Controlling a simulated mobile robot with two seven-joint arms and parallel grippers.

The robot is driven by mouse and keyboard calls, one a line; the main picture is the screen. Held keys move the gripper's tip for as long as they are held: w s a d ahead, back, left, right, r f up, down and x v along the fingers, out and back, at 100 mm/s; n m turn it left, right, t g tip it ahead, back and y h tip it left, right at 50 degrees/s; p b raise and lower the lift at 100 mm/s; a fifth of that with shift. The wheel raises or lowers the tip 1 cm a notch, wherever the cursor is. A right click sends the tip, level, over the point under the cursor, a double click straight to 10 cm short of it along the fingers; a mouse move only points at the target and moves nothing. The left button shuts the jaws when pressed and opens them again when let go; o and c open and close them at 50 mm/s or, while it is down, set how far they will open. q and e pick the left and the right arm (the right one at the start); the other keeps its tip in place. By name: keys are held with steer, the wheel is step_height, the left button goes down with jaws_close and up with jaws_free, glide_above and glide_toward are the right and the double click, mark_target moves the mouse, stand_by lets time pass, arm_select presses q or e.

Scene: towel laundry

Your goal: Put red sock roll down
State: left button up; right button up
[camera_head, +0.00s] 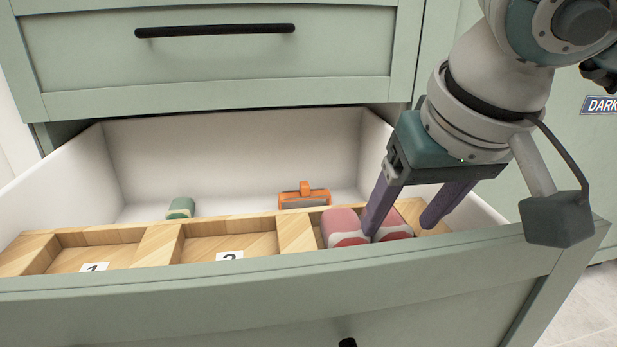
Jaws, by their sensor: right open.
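A red-pink sock roll with white bands (343,224) lies in the rightmost compartment of a wooden organizer (297,233) inside the open drawer. More red-pink roll shows to the right of a finger; I cannot tell whether it is the same roll or a second one. My right gripper (400,226) points down over this compartment with its purple fingers apart. One finger stands in front of the red-pink rolls, and the other is at their right. I cannot tell whether the fingers touch them. My left gripper is not in view.
The compartments marked 1 (94,258) and 2 (229,247) look empty. Behind the organizer lie a green roll (181,208) and an orange-framed object (304,196). The drawer front (300,272) runs across the foreground, with a closed drawer (210,60) above.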

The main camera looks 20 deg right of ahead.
steer(key=shift+s+f+g, duration=0.3)
steer(key=shift+s+f, duration=0.4)
steer(key=shift+f, duration=0.25)
steer(key=shift+a+r+p, duration=0.1)
steer(key=shift+r+p, duration=0.15)
steer(key=shift+p, duration=0.05)
steer(key=p+v, duration=0.7)
steer(key=v, duration=0.6)
steer(key=shift+a, duration=0.4)
